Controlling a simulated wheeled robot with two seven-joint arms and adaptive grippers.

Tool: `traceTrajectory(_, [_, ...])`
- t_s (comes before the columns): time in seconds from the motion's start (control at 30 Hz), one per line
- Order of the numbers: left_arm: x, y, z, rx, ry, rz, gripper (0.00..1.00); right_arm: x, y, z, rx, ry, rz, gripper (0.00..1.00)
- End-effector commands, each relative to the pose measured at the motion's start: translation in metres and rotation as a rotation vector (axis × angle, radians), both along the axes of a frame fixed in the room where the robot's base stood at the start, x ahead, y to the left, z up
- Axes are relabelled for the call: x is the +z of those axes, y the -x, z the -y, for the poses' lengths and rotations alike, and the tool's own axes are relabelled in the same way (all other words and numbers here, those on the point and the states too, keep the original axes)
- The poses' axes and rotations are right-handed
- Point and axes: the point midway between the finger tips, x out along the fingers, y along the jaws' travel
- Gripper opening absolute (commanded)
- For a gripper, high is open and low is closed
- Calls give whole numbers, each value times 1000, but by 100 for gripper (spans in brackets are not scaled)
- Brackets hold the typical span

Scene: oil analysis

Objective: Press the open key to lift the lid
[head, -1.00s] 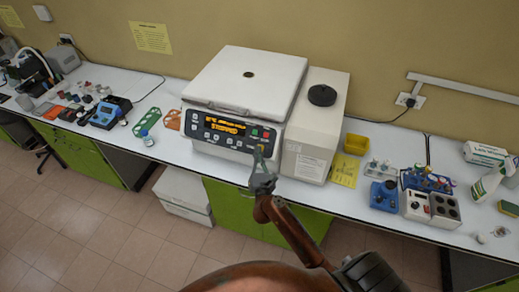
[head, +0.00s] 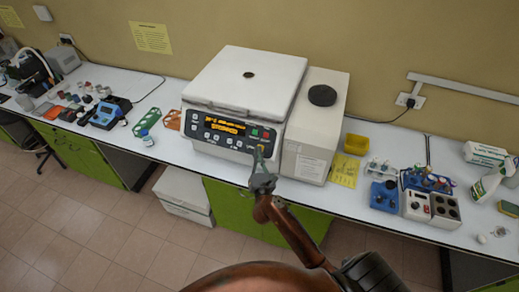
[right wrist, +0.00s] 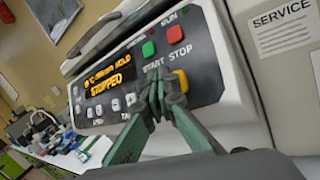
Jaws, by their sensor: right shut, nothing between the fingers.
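The white centrifuge (head: 213,145) stands on the bench with its flat lid (head: 245,78) down. Its dark front panel (head: 200,133) has an orange display (head: 225,126), which reads STOPPED in the right wrist view (right wrist: 108,83). A green START key (right wrist: 148,50) and a red STOP key (right wrist: 175,34) sit at the panel's right end. A yellow key (head: 261,148) below them is partly hidden by my right gripper (head: 262,167). The right gripper (right wrist: 162,95) is shut and empty, its fingertips close at the panel's lower right; contact cannot be told. My left gripper is out of view.
A white unit with a black cap (head: 322,95) stands directly right of the centrifuge. A yellow bin (head: 356,144), tube racks and a block heater (head: 417,206) stand farther right. Green and orange racks (head: 148,122) stand to the left.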

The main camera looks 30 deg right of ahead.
Motion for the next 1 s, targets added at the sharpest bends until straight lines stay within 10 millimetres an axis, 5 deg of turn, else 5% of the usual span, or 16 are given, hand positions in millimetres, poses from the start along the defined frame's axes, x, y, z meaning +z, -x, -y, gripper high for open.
traceTrajectory(1.0, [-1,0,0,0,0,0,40,-6,-7,7,0,0,0,0])
